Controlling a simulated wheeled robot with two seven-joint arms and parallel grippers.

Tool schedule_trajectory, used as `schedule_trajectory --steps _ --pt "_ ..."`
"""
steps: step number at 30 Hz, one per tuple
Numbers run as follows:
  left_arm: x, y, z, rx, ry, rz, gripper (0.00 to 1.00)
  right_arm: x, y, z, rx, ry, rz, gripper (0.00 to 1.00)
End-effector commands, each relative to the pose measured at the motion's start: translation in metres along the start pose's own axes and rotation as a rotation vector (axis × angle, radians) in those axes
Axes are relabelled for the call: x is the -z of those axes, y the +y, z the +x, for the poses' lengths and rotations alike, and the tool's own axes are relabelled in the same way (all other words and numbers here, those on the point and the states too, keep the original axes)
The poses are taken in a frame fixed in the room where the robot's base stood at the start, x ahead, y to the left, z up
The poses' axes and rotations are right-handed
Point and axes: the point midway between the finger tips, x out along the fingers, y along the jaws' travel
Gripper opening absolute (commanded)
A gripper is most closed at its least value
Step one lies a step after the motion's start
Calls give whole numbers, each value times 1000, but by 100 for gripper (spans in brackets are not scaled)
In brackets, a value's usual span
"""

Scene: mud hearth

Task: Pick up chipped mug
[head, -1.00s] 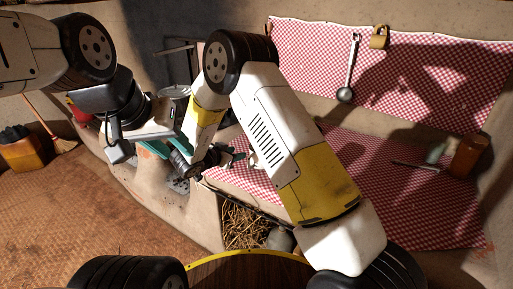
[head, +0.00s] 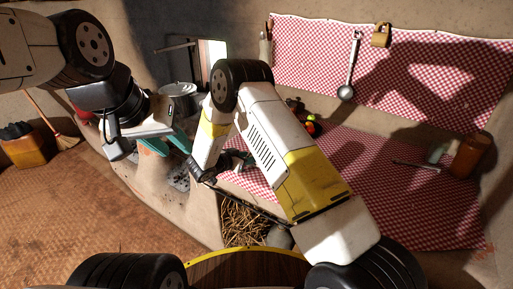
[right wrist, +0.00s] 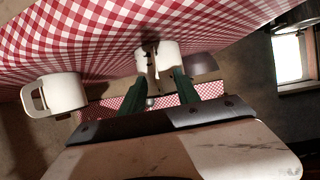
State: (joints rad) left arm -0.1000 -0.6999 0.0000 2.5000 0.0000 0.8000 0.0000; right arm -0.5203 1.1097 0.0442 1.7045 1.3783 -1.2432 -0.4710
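In the right wrist view, a white mug (right wrist: 168,56) with dark marks stands on the checked cloth just beyond my right fingertips, its handle facing the camera. A second white mug (right wrist: 66,92) is at the left, with its handle to the left. I cannot tell for certain which is the chipped mug; the marked one looks more worn. My right gripper (right wrist: 158,80) has its two green fingers apart, with nothing visibly held. In the head view it is partly hidden by my arm. My left gripper (head: 167,146) is open and empty over the stove area at the left.
A red-and-white checked cloth (head: 400,190) covers the ledge. A metal pot (head: 178,92) stands behind my left gripper. Red and green items (head: 311,124) lie behind my right arm. A brown jar (head: 469,156) is at the right. Straw (head: 243,222) fills the opening below.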

Motion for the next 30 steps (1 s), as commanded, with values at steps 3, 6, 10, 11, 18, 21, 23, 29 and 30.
schedule_trajectory --steps 3,6,10,11,18,21,23,29,30 --pt "0 0 0 0 0 0 36 0 0 0 0 0 0 36" --pt "0 0 0 0 0 0 36 0 0 -1 0 0 0 17" --pt "0 0 0 0 0 0 36 0 0 -1 0 0 0 0" --pt "0 0 0 0 0 0 36 0 0 -1 0 0 0 0" --pt "0 0 0 0 0 0 36 0 0 -1 0 0 0 0" --pt "0 0 0 0 0 0 36 0 0 -1 0 0 0 0" --pt "0 0 0 0 0 0 36 0 0 -1 0 0 0 0" --pt "0 0 0 0 0 0 36 0 0 -1 0 0 0 0" --pt "0 0 0 0 0 0 36 0 0 -1 0 0 0 0"
